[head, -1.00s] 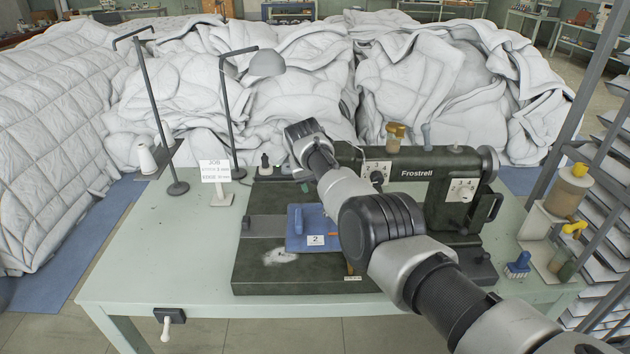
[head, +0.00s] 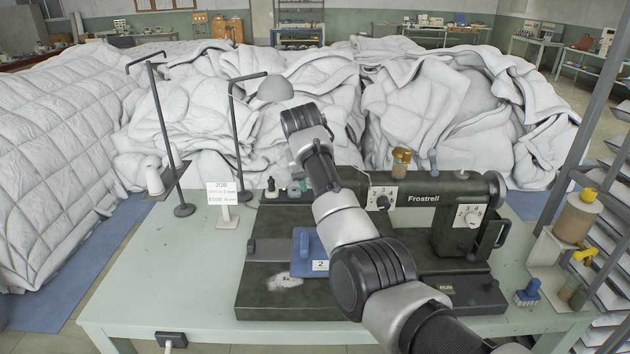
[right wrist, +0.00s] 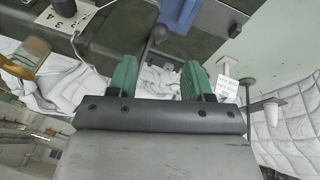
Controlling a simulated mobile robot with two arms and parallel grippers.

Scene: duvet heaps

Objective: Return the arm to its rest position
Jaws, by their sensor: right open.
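My right arm (head: 341,221) comes in from the lower right in the head view and reaches up over the dark sewing machine (head: 445,232). Its wrist end is seen in front of the duvet heaps, and its fingers are hidden there. In the right wrist view my right gripper (right wrist: 158,80) has two green fingers spread apart with nothing held between them. White duvet fabric and part of the machine show beyond the fingers. My left arm and gripper are not in view.
White duvet heaps (head: 215,110) lie behind. A rack (head: 600,150) stands at the right. The table's left front is clear.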

